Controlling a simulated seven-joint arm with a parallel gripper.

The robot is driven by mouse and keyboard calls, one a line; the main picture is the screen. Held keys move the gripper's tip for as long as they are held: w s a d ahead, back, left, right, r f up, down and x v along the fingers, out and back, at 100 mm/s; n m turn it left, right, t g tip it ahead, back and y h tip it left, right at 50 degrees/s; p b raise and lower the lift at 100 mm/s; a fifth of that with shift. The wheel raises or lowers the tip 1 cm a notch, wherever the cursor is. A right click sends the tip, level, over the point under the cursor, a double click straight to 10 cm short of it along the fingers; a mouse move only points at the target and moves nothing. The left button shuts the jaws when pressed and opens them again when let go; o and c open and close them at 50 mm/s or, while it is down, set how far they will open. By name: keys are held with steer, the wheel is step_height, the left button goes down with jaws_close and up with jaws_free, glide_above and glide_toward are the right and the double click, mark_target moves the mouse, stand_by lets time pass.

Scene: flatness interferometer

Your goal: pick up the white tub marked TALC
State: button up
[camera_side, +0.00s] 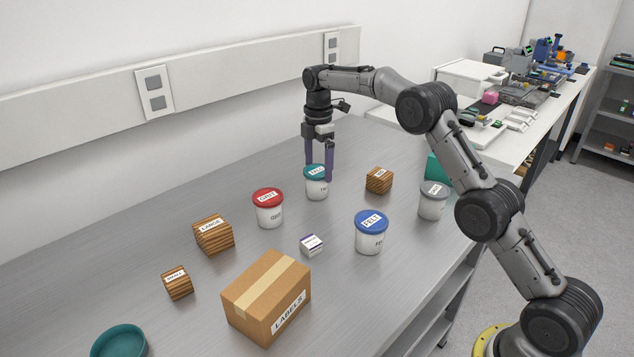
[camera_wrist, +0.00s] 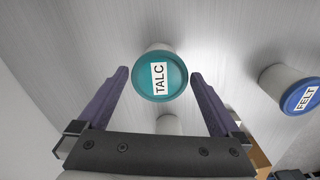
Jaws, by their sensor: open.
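The white tub marked TALC (camera_side: 316,188) has a teal lid and stands upright on the grey bench. In the side view my gripper (camera_side: 320,172) points down over it, with the purple fingers at about the height of its lid. In the wrist view the TALC tub (camera_wrist: 160,76) shows its lid and label between and just beyond the fingertips. My gripper (camera_wrist: 158,76) is open, with a finger on either side and gaps to the lid. I cannot tell whether a finger touches the tub.
A red-lidded tub (camera_side: 268,209) stands left of the TALC tub. The blue-lidded FELT tub (camera_side: 369,233), a grey-lidded tub (camera_side: 432,202) and a striped wooden block (camera_side: 379,181) stand to its right. A LABELS carton (camera_side: 266,297) sits in front.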

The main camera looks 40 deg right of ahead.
mark_target(318, 181)
step_height(318, 181, down, 5)
steer(key=shift+f, duration=0.2)
steer(key=shift+r, duration=0.1)
steer(key=c, duration=1.2)
